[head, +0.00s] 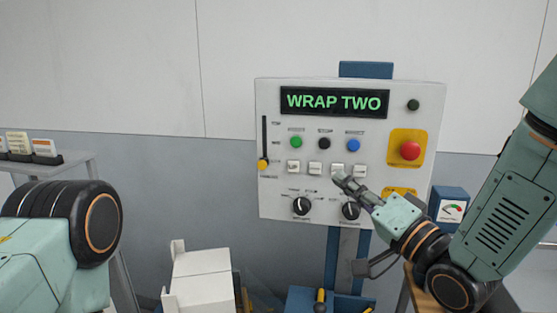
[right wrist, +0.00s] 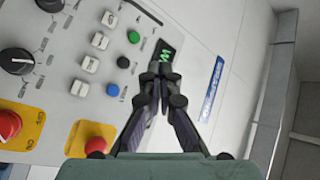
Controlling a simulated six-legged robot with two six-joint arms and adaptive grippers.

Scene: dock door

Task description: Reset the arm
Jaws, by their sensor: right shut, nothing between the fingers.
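My right gripper (head: 345,183) is shut and empty in front of a white control panel (head: 272,205), over the row of white switches and above the right black knob (head: 350,211). I cannot tell whether it touches the panel. Its closed fingers (right wrist: 158,80) also show in the right wrist view, with the panel (right wrist: 60,110) behind and to the left. My left arm shows at the lower left of the head view, but its gripper is out of view.
The panel has a lit "WRAP TWO" display (head: 334,102), green (head: 296,142) and blue (head: 353,145) buttons, a red mushroom button (head: 410,151) and a yellow-handled slider (head: 263,164). A gauge box (head: 452,211) stands at right. A card rack (head: 30,153) sits on a table at left.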

